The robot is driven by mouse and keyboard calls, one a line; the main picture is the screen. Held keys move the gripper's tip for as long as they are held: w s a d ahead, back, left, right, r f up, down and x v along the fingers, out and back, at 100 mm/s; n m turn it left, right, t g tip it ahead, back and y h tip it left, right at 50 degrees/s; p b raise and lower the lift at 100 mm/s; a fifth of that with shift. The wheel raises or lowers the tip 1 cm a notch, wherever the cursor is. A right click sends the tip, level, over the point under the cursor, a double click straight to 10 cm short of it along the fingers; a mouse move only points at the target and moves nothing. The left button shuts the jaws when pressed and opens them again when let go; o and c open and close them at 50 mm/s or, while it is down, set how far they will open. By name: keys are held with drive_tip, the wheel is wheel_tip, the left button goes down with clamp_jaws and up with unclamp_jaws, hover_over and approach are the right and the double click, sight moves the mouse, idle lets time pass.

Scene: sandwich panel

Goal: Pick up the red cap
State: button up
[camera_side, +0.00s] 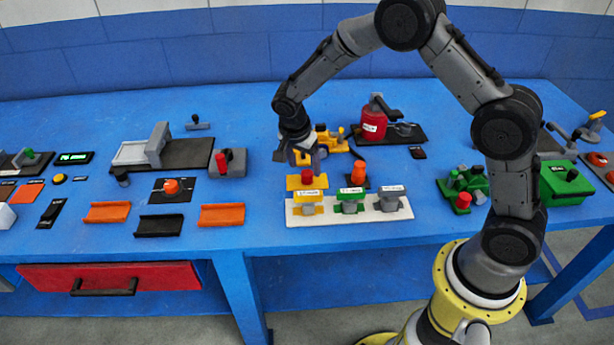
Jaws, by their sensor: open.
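A small red cap (307,176) sits upright on a yellow base (294,184) near the middle of the blue table, just behind a white strip. My gripper (307,163) points down just above and behind the red cap. It is open and nothing shows between its fingers. Whether the fingers touch the cap cannot be told from this side. Other red pieces also show: one on a grey block (234,164) to the left and one by a green assembly (463,201) to the right.
The white strip (376,216) in front holds yellow, green and grey labelled pieces. An orange knob (359,168) stands close right of the cap. A yellow machine (328,143) is behind my gripper, and a red canister (374,122) is behind right. Orange and black trays lie front left.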

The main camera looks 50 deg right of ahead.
sight(306, 173)
drive_tip(key=shift+x, duration=1.95)
clamp_jaws()
